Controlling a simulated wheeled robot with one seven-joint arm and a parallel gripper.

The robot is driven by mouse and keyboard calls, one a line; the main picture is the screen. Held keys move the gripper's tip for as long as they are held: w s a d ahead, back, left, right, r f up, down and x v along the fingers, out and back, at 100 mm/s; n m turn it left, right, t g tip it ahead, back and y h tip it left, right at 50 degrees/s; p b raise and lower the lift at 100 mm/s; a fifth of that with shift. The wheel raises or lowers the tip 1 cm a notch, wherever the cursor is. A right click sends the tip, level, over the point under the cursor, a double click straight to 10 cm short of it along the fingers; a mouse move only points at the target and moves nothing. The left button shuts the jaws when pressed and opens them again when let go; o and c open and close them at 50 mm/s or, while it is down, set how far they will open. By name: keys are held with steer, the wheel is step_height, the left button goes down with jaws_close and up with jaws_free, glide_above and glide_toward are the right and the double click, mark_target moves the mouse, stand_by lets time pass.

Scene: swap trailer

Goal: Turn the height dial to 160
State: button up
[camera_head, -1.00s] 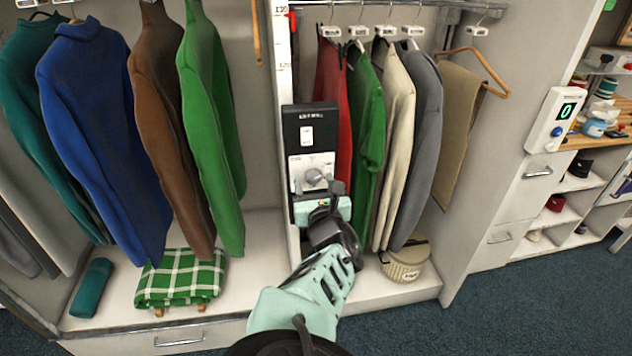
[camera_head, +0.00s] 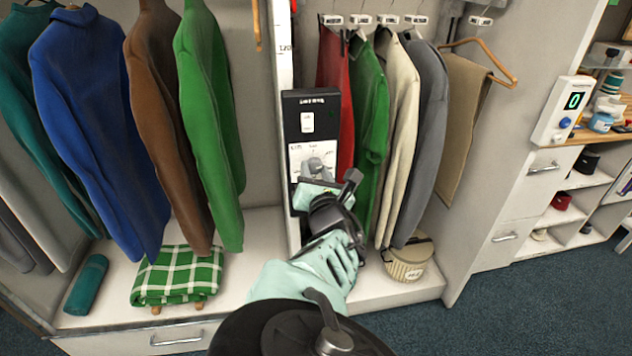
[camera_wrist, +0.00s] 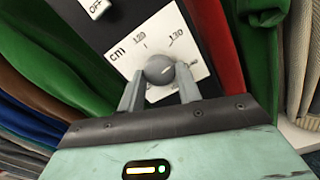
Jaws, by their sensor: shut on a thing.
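The height dial (camera_head: 316,164) is a grey round knob on a white plate, on the black control panel (camera_head: 300,103) fixed to the upright. In the wrist view the dial (camera_wrist: 160,69) has a pale line across it. The plate (camera_wrist: 128,54) is marked "cm" with small numbers around the knob; one reads 120, another looks like 130. No 160 mark can be made out. My gripper (camera_wrist: 160,84) has one finger on each side of the knob and is shut on it. In the head view my gripper (camera_head: 318,180) partly covers the lower plate.
A white ruler (camera_head: 284,45) rises above the panel. A white switch (camera_head: 307,122) sits above the dial. A red garment (camera_head: 331,85) and a green one (camera_head: 369,110) hang close at the right. A lidded basket (camera_head: 407,262) stands below. A wall unit (camera_head: 560,110) displays 0.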

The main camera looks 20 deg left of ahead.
steer(key=m+b, duration=0.2)
steer(key=m, duration=0.1)
steer(key=shift+f+m+b, duration=0.15)
steer(key=shift+m+b, duration=0.15)
steer(key=shift+m, duration=0.1)
steer(key=m+b, duration=0.2)
steer(key=m, duration=0.2)
steer(key=shift+m, duration=0.3)
steer(key=m+b, duration=0.2)
steer(key=m, duration=0.2)
steer(key=shift+b, duration=0.35)
steer(key=m+b, duration=0.1)
steer(key=m, duration=0.3)
steer(key=shift+b, duration=0.4)
steer(key=m+b, duration=0.2)
steer(key=m, duration=0.2)
steer(key=shift+m+b, duration=0.3)
steer(key=m+b, duration=0.2)
steer(key=m, duration=0.1)
steer(key=shift+m, duration=0.4)
steer(key=m+b, duration=0.3)
steer(key=m, duration=0.1)
steer(key=shift+r+m+b, duration=0.2)
steer(key=shift+m+b, duration=1)
steer(key=shift+m, duration=0.3)
